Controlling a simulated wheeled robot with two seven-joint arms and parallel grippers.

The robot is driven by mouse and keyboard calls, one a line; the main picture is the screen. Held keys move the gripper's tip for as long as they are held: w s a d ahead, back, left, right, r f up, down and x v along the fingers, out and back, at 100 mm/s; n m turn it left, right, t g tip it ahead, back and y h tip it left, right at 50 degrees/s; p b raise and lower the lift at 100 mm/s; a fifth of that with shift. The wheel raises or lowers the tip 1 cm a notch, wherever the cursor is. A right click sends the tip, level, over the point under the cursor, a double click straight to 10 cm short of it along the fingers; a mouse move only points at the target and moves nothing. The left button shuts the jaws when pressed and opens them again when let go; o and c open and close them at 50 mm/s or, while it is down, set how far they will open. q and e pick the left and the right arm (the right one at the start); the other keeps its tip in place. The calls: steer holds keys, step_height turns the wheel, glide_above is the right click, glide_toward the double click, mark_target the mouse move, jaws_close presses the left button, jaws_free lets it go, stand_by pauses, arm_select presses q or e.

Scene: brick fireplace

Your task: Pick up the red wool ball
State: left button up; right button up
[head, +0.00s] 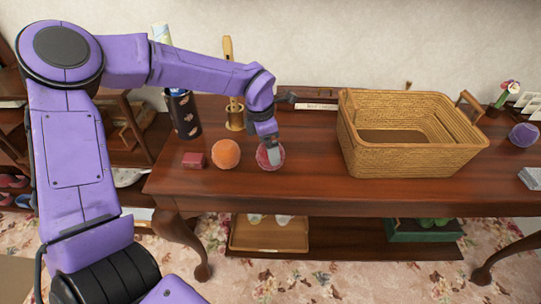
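The red wool ball (264,162) sits on the dark wooden table, just right of an orange ball (226,154). My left gripper (272,157) points down over the red ball, and its grey fingertips overlap the ball's right upper part in the head view. Part of the ball is hidden behind the gripper. I cannot tell whether the fingers are closed on it. My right gripper does not show.
A large wicker basket (375,163) stands right of the red ball. A dark patterned cylinder (184,117) and a brass holder (235,122) stand behind. A purple ball (523,136) is at far right.

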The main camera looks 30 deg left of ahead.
arm_select(q)
steer(key=f, duration=0.4)
steer(key=shift+w+d+f, duration=0.2)
steer(key=shift+w, duration=0.2)
steer(key=shift+s+r, duration=0.1)
steer(key=shift+c, duration=1.2)
steer(key=c, duration=0.6)
steer(key=shift+o, duration=0.2)
steer(key=shift+r, duration=0.1)
